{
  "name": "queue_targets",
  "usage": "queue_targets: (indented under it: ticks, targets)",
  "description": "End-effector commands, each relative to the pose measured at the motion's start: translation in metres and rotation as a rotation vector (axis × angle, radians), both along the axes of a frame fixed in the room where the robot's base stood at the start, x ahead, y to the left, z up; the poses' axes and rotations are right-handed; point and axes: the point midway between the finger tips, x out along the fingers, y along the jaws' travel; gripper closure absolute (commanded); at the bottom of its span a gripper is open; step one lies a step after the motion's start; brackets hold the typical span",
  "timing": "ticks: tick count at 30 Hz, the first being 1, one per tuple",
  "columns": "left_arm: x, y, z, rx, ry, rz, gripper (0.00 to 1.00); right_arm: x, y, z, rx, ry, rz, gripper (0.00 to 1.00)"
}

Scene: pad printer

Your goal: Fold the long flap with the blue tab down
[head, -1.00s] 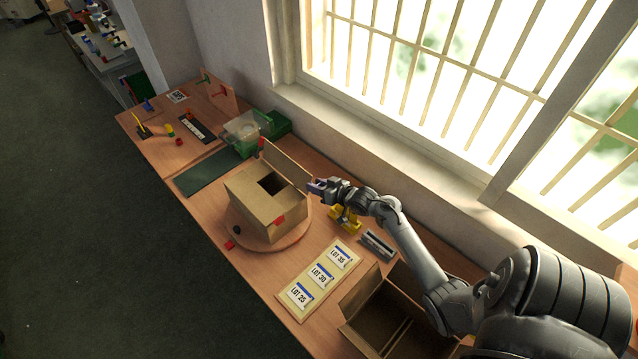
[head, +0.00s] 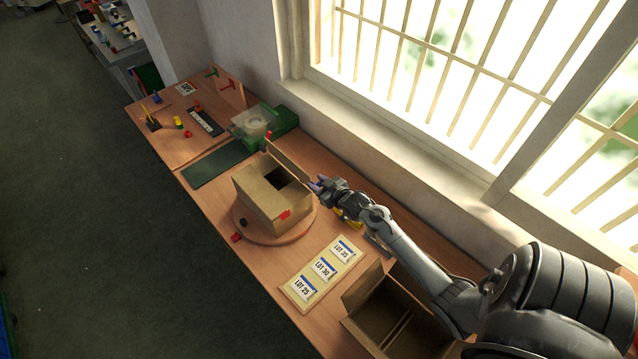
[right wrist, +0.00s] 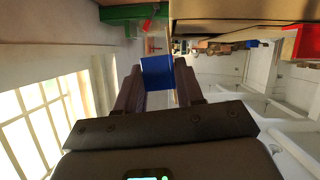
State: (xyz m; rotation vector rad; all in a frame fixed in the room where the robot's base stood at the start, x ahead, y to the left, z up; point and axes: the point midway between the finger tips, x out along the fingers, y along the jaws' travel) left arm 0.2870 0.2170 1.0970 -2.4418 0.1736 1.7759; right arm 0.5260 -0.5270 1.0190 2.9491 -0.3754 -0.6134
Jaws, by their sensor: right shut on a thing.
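The brown cardboard box (head: 263,205) sits on a round wooden turntable (head: 297,232) on the bench. Its long flap (head: 287,163) stands up along the window side, and part of the box's top is open. The blue tab (right wrist: 157,73) sits between my right fingers in the right wrist view. My right gripper (head: 317,185) is shut on the tab at the flap's right end. In the head view the tab is small and mostly covered by the fingers. A red tab (head: 285,215) shows on the box's near right edge. My left gripper is not in view.
An open carton (head: 365,290) stands at the front right, under my right arm. A board of lot cards (head: 322,268) lies in front of the turntable. The window wall bounds the right side.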

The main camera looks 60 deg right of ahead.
Motion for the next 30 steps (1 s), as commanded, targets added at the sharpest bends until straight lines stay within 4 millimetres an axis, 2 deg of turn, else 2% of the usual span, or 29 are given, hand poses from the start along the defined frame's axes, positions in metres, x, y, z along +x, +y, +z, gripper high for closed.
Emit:
queue_targets:
  ticks: [5, 6, 9, 20, 25, 30]
  targets:
    - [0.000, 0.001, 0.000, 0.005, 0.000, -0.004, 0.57, 0.000, 0.000, 0.000, 0.001, -0.001, 0.001, 1.00]
    - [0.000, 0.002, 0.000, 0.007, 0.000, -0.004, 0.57, 0.000, 0.000, 0.000, 0.001, -0.001, 0.001, 0.59]
    - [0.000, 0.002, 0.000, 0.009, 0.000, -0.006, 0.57, 0.000, 0.000, 0.000, 0.001, -0.001, 0.001, 0.45]
    - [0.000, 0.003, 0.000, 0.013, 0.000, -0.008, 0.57, -0.002, 0.001, 0.001, 0.001, 0.000, 0.001, 0.45]
    - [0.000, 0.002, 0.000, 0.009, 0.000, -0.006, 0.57, -0.017, 0.005, 0.006, 0.002, 0.001, 0.000, 0.45]
    - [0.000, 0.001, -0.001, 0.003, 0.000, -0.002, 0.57, -0.042, 0.013, 0.016, 0.001, 0.001, 0.002, 0.45]
